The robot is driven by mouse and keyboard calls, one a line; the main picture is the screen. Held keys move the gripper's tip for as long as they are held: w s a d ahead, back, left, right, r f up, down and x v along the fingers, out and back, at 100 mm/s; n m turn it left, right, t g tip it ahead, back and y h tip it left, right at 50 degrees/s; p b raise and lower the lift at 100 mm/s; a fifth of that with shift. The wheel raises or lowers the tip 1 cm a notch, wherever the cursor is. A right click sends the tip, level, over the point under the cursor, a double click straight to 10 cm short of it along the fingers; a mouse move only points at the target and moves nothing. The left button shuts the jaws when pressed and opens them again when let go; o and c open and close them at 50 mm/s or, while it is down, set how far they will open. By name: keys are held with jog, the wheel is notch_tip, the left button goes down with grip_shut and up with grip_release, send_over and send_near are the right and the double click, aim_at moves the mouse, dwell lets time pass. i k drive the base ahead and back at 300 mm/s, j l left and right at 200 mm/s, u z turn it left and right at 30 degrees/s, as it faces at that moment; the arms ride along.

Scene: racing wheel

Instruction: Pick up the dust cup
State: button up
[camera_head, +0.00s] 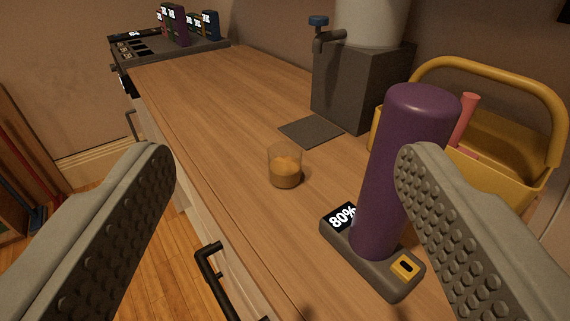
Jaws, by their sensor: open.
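A small clear cup (285,168) with orange-brown contents stands upright on the wooden counter, near the middle of the view. It is the likeliest dust cup, though no label shows. My gripper (285,158) is open and empty, its two grey studded fingers wide apart. The cup appears between the fingers but farther off, touching neither. A purple cylinder (392,165) stands upright on a dark base (378,274) with an "80%" display and a yellow switch. It is nearer than the cup and to its right. The right finger overlaps the cylinder's right edge; I cannot tell whether they touch.
A yellow handled caddy (500,180) holding a pink item stands at the right. Behind the cup are a dark flat pad (311,131) and a grey block with a blue-handled tap (318,34). The wooden counter (215,100) is clear left of the cup. A drawer handle (212,275) protrudes below.

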aim_at(284, 158)
jog(key=k+j+u, duration=0.1)
jog(key=j+u, duration=0.15)
jog(key=j, duration=0.4)
jog(key=j+u, duration=0.2)
jog(key=j, duration=0.4)
jog(key=k, duration=0.05)
